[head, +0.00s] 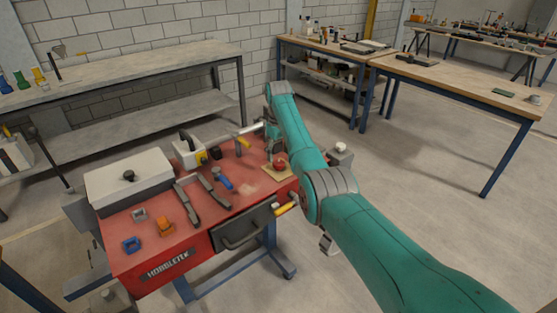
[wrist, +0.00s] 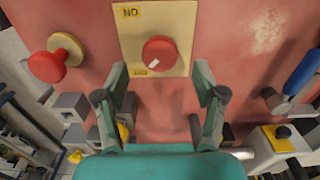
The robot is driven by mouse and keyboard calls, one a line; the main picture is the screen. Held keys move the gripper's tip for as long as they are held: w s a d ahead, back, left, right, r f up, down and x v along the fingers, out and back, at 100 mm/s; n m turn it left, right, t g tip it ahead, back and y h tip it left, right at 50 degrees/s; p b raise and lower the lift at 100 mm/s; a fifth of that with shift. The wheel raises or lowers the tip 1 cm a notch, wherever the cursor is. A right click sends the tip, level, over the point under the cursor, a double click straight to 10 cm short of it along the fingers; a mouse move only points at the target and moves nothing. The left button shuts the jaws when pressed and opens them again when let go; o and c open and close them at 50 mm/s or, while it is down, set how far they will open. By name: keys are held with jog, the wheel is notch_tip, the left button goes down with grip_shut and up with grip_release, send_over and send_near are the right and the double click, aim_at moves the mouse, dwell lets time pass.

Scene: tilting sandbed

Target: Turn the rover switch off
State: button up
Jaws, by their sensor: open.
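A round red knob (wrist: 160,52) with a white pointer mark sits on a cream plate (wrist: 178,14) in the wrist view. The mark points to the lower left, toward a small yellow label (wrist: 147,72) too small to read. A second yellow label (wrist: 131,12) at the plate's upper left reads "NO" as seen here. The red knob also shows in the head view (head: 279,163), on the red top beside my arm. My gripper (wrist: 160,70) is open and empty, its fingers on either side just below the knob in the picture. I cannot tell its height above the knob.
A red mushroom knob (wrist: 46,67) stands left in the wrist view. Benches stand behind.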

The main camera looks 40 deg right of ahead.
aim_at(279, 162)
notch_tip(279, 162, up, 8)
jog(key=shift+r, duration=0.2)
dwell(0.6)
